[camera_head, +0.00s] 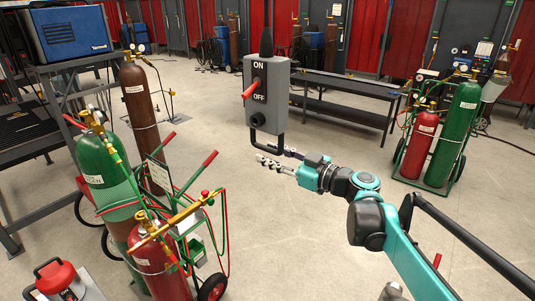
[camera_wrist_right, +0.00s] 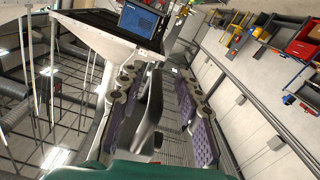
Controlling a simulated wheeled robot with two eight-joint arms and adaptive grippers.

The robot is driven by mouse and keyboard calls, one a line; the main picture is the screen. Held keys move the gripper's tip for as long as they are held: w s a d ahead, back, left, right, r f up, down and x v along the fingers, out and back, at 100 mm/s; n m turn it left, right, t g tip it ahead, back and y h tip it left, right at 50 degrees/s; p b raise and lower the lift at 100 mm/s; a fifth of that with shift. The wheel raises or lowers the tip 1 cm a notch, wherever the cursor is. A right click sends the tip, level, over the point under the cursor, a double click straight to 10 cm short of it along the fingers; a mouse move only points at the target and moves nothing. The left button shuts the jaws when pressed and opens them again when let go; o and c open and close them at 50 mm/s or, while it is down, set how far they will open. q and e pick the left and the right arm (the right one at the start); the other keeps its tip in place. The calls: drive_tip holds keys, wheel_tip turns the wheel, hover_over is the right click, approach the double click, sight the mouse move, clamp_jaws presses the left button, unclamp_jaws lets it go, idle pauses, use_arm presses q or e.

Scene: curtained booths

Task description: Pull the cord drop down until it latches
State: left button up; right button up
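The cord drop is a grey box (camera_head: 267,98) marked ON and OFF, with a red lever (camera_head: 251,89) on its front. It hangs upright from a thick black cord (camera_head: 266,30). A dark bent handle (camera_head: 281,143) comes out below the box. My right gripper (camera_head: 275,158) is at this handle, just under the box. In the right wrist view its two purple-padded fingers stand apart (camera_wrist_right: 165,115), with a dark grey piece (camera_wrist_right: 150,115), seemingly the handle, between them. A gap shows on its right side; contact on the left is unclear. My left gripper is out of view.
A green-framed cart with gas cylinders (camera_head: 150,262) stands at the lower left. Another cylinder cart (camera_head: 437,140) is at the right. A dark low bench (camera_head: 345,97) stands behind the box. The floor around my right arm is open.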

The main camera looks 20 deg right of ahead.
drive_tip(key=v, duration=1)
drive_tip(key=shift+s+d, duration=0.2)
drive_tip(key=shift+s, duration=0.05)
idle(0.7)
drive_tip(key=s+a+f+m+g+h+b, duration=0.1)
drive_tip(key=s+a+f+g+b, duration=0.15)
drive_tip(key=f, duration=0.45)
drive_tip(key=s+a+f+m+g+h+b, duration=0.1)
drive_tip(key=s+a+f+m+b, duration=0.1)
drive_tip(key=a+f, duration=0.35)
drive_tip(key=s+a+f+m+g+h+b, duration=0.1)
drive_tip(key=s+a+f+g+h+b, duration=0.1)
drive_tip(key=f, duration=0.6)
drive_tip(key=s+d+f+m+h+b, duration=0.1)
drive_tip(key=s+f+m+h+b, duration=0.2)
drive_tip(key=f, duration=0.6)
drive_tip(key=s+d+f+m+g+h+b, duration=0.1)
drive_tip(key=s+d+f+m+h+b, duration=0.1)
drive_tip(key=s+f, duration=0.5)
wheel_tip(320, 180, down, 2)
drive_tip(key=shift+f+m+h+b, duration=0.15)
drive_tip(key=shift+m+h+b, duration=0.25)
drive_tip(key=shift+h+b, duration=0.55)
drive_tip(key=shift+s+g, duration=0.1)
drive_tip(key=shift+g, duration=0.25)
